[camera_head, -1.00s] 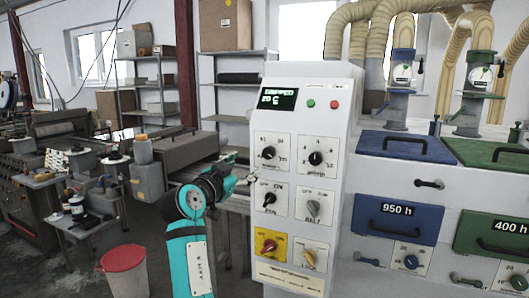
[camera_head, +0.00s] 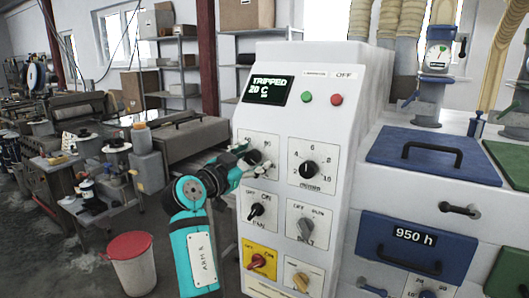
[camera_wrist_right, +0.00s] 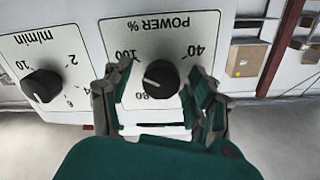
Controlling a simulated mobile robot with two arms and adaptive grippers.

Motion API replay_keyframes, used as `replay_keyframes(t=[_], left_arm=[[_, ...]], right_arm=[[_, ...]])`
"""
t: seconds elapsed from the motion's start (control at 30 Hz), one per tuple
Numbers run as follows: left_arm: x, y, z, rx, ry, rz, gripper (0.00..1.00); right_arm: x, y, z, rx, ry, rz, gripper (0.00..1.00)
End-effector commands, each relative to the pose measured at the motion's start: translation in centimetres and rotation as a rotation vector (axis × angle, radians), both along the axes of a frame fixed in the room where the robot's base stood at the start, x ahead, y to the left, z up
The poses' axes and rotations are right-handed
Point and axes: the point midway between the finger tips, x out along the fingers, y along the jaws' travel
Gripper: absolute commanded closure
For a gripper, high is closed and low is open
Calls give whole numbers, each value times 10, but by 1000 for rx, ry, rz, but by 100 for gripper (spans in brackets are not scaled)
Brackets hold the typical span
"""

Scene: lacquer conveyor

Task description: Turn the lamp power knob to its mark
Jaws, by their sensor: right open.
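The lamp power knob (camera_wrist_right: 161,78) is black and round with a white pointer line, on a white plate lettered POWER % that appears upside down in the right wrist view. The pointer line lies toward the left there. In the head view the knob (camera_head: 254,157) is partly covered by my right gripper (camera_head: 258,165). In the right wrist view my right gripper (camera_wrist_right: 159,72) is open, with one finger on each side of the knob. I cannot tell whether the fingers touch it. My left gripper is not in view.
A m/min knob (camera_head: 309,169) sits beside it on the white control cabinet (camera_head: 340,120). Below are several other switches, including a red one (camera_head: 257,261) on yellow. The display (camera_head: 269,90) reads TRIPPED 20 C. A red-lidded bin (camera_head: 131,246) stands on the floor.

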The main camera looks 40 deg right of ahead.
Motion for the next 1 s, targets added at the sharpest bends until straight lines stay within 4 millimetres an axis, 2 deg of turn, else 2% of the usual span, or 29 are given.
replay_keyframes(t=[0.4,0.83,1.0], left_arm=[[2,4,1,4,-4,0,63],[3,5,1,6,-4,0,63],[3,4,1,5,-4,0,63]], right_arm=[[1,4,0,1,-1,0,41],[0,3,0,0,-1,0,96],[0,3,0,-3,6,0,97]])
